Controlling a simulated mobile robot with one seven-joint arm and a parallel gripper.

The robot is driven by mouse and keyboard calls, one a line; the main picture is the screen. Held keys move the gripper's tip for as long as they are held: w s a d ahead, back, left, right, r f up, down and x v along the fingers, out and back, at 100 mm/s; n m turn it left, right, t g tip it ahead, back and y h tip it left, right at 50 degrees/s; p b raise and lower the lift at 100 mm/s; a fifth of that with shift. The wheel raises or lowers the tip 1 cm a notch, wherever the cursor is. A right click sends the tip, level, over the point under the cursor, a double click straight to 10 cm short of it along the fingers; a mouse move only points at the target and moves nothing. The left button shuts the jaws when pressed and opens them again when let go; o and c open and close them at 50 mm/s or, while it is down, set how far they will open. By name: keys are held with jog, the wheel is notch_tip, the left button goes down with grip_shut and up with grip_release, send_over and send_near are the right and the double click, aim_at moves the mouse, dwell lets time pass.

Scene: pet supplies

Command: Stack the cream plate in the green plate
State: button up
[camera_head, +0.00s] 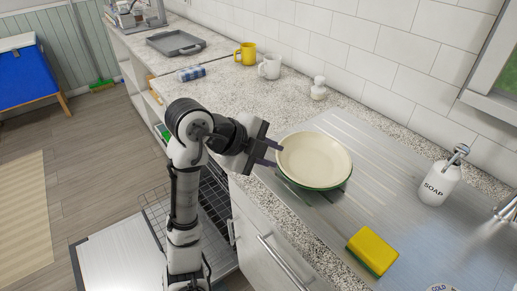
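The cream plate (314,160) lies face up on the ribbed metal drainboard, right of the middle of the view. A green edge (318,188) shows below its near rim. It looks like the green plate directly under the cream plate, mostly hidden by it. My gripper (277,156) is just left of the plates, its fingers pointing at their left rim. I cannot tell whether the tips touch the rim.
A yellow and green sponge (371,252) and a soap bottle (439,183) stand on the drainboard at right. A yellow mug (246,54), a white mug (270,66) and a small white bottle (318,88) stand behind. An open dishwasher (212,195) is below my arm.

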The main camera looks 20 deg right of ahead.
jog(key=shift+v, duration=2.2)
